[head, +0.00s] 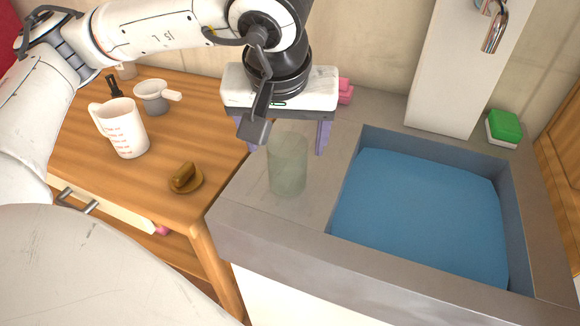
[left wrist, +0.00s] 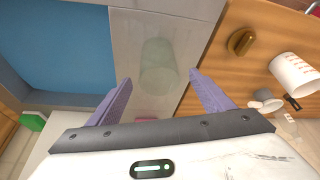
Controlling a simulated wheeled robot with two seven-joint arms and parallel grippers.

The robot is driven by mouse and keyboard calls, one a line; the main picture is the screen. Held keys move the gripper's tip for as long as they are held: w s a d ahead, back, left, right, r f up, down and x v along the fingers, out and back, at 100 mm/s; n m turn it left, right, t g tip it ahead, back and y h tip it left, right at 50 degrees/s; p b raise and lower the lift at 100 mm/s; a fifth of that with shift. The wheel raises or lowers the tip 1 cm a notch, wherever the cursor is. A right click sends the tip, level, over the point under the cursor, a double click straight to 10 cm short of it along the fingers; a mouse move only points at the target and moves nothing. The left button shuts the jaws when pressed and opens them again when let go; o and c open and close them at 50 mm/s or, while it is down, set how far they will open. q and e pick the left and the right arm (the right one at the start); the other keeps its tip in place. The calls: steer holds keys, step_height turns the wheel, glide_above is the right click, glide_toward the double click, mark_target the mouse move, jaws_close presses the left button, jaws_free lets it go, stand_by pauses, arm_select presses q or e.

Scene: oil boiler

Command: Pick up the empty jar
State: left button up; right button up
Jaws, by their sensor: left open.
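The empty jar (head: 287,165) is a clear, pale greenish glass cylinder. It stands upright on the grey counter left of the sink. My left gripper (head: 296,140) is just behind and above the jar in the head view, with its purple fingers spread to either side. In the left wrist view the jar (left wrist: 158,65) shows ahead of and between the open fingers of my left gripper (left wrist: 156,85), apart from both. Nothing is held. My right gripper is not in view.
A sink (head: 420,215) with blue water lies right of the jar. A green sponge (head: 505,125) lies behind the sink.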

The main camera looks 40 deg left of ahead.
arm_select(q)
steer(key=x, duration=0.7)
steer(key=shift+s+d+f, duration=0.1)
steer(key=shift+s+d, duration=0.1)
steer(key=shift+s, duration=0.05)
steer(key=c, duration=1.3)
steer(key=shift+r+p, duration=0.3)
steer(key=shift+r, duration=4.8)
